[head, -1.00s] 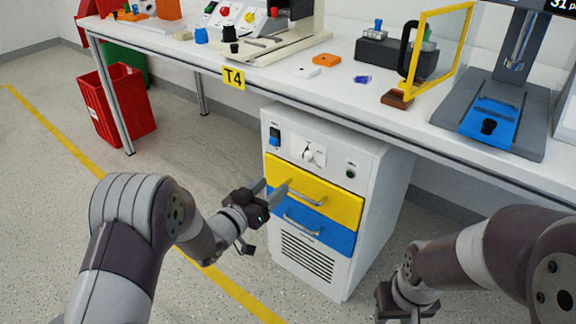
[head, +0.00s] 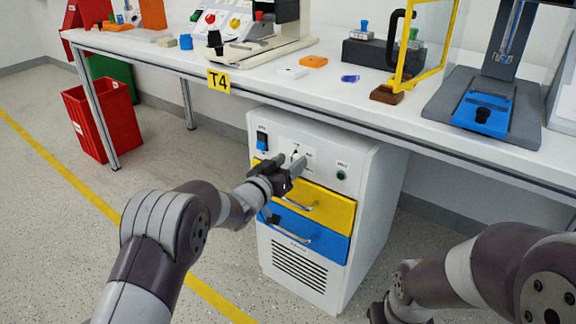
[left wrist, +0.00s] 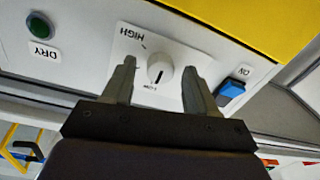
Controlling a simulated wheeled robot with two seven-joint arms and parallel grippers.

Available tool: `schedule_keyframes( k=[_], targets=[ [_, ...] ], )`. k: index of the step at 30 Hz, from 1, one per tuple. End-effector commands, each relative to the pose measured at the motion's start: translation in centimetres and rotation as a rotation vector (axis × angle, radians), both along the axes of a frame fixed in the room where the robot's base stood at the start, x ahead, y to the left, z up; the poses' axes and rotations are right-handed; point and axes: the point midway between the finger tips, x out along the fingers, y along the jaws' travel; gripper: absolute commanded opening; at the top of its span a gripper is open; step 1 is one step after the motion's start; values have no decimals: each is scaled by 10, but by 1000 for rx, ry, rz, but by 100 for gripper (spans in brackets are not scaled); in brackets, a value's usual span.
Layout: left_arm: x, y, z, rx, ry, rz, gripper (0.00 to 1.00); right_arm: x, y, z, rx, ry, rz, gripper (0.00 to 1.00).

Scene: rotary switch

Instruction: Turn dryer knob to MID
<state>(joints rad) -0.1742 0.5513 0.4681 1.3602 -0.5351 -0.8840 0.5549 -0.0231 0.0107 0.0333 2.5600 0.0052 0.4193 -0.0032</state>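The dryer is a white cabinet (head: 380,190) under the bench, and its front panel carries the knob. The white knob (left wrist: 160,74) shows in the left wrist view on a white plate with HIGH and LOW labels; its dark line lies nearest the LOW side. My left gripper (left wrist: 160,62) is open, with one finger on each side of the knob and a visible gap to both. In the head view my left gripper (head: 286,163) is at the panel and partly hides the knob. My right gripper (head: 377,311) is low and mostly cut off.
A blue switch (left wrist: 230,92) and a green DRY button (left wrist: 40,26) flank the knob plate. Yellow (head: 325,208) and blue (head: 318,240) drawers with handles lie below. The bench edge (head: 330,108) overhangs above.

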Motion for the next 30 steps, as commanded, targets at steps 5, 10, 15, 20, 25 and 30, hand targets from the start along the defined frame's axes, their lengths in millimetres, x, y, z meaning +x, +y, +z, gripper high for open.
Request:
schedule_keyframes(
  k=[5, 10, 15, 20, 25, 30],
  targets=[
    [0, 0, 0, 0, 0, 0, 2, 0, 0, 0, 0, 0, 0, 43],
    [0, 0, 0, 3, -2, 0, 2, 0, 0, 0, 0, 0, 0, 43],
    [0, 0, -1, 31, -22, 0, 2, 0, 0, 0, 0, 0, 0, 43],
    [0, 0, -1, 100, -70, 0, 2, 0, 0, -1, 0, 0, 0, 43],
    [0, 0, -2, 213, -151, 0, 2, 0, 0, -2, 0, 0, 0, 43],
    [-1, 0, -3, 344, -247, 0, 2, 0, 0, -5, 0, 0, 0, 43]
  ],
)
